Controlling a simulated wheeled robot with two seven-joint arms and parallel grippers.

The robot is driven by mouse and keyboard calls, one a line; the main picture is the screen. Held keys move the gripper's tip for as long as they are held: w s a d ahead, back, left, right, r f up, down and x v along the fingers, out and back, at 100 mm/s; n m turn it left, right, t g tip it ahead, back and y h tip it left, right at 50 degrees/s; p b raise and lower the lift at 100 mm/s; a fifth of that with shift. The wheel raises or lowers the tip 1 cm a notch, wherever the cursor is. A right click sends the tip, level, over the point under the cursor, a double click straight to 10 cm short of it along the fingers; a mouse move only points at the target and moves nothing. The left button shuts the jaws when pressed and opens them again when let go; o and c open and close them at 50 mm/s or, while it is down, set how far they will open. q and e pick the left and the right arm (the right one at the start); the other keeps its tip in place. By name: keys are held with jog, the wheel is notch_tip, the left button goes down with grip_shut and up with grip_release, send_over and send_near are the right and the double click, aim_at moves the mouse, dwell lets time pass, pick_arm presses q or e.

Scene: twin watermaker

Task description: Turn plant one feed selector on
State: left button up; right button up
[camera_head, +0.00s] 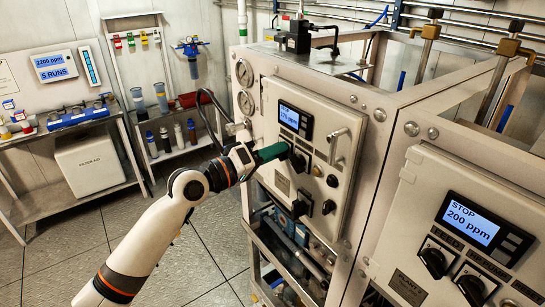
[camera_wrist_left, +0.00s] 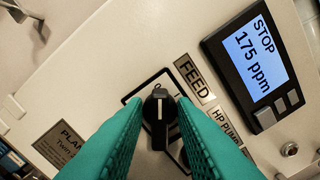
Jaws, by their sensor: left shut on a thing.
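The plant one feed selector is a black rotary knob (camera_wrist_left: 159,108) with a white pointer line, beside the FEED label (camera_wrist_left: 194,77) in the left wrist view. The pointer runs nearly straight up in that view; the position marks are partly hidden by the fingers. My left gripper (camera_wrist_left: 158,112) has its green fingers on both sides of the knob, shut on it. The panel's display (camera_wrist_left: 251,56) reads STOP, 175 ppm. My right gripper is not in view.
A metal handle (camera_head: 338,146) sticks out right of the knob, with more knobs below. A second panel (camera_head: 430,195) with a STOP, 200 ppm display (camera_head: 470,219) stands at the right. Shelves (camera_head: 150,95) with bottles line the left wall. Floor (camera_head: 190,262) is open below my arm.

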pick_arm(q)
jog(key=shift+m+b, duration=4.7)
jog(key=shift+m, duration=0.6)
jog(key=o, duration=0.7)
